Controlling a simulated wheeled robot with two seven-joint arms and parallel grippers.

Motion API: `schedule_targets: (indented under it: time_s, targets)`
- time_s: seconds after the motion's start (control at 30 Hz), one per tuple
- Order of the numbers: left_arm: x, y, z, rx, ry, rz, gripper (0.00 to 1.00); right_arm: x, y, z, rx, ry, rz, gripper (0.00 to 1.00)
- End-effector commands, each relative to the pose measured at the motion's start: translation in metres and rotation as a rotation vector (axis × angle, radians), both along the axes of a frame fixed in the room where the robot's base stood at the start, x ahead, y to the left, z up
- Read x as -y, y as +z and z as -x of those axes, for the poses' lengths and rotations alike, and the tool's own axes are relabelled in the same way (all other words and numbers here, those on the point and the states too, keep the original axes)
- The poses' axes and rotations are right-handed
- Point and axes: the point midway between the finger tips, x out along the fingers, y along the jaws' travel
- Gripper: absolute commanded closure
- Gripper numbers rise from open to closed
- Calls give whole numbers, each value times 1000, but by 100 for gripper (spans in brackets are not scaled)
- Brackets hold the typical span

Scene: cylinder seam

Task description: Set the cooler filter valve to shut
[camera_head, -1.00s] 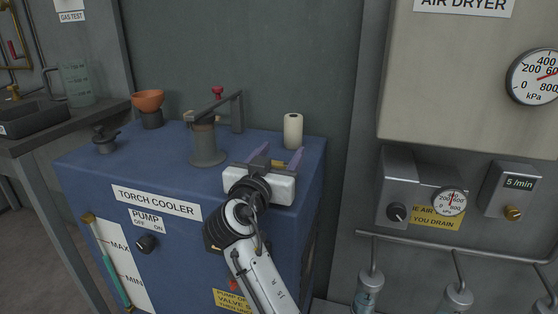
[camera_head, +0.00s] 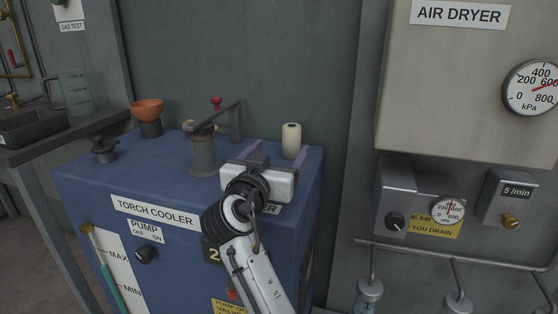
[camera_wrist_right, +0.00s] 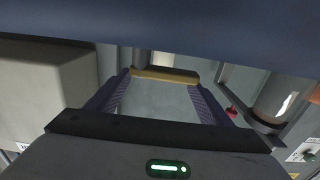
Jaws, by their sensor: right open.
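The blue torch cooler (camera_head: 90,195) stands at the left. On its top is a grey filter-like cylinder (camera_head: 203,157) with a grey arm across it and a red knob (camera_head: 216,103) behind. A small red part (camera_head: 232,295) shows low on the cooler's front, partly hidden by my right arm. I cannot tell which red part is the filter valve. My right gripper (camera_head: 277,152) is open over the cooler's front right edge, right of the cylinder. Its purple fingers show in the wrist view (camera_wrist_right: 163,85), with a red handle (camera_wrist_right: 232,112) to the right. My left gripper is not in view.
A cream roll (camera_head: 291,141) stands behind my right gripper. An orange funnel (camera_head: 147,110) and a dark cap (camera_head: 104,150) are at the left. A pump knob (camera_head: 146,253) is on the front. The air dryer (camera_head: 450,80), with gauges and pipes, is at the right.

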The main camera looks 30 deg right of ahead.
Motion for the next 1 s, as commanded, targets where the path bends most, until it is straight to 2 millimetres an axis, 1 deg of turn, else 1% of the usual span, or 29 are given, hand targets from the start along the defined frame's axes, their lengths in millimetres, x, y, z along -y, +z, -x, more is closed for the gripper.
schedule_targets:
  time_s: [0.03,0.2,0.3,0.4,0.5,1.0]
  targets:
    - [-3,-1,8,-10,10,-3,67,0,16,0,5,0,-3,27]
    - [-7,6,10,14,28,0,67,0,47,0,4,0,-3,27]
    - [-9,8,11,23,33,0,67,0,61,0,2,-1,-3,27]
    - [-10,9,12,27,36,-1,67,0,69,0,1,-1,-2,27]
    - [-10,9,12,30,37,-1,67,0,72,0,0,0,-3,27]
    - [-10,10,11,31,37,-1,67,0,73,0,0,-1,-1,27]
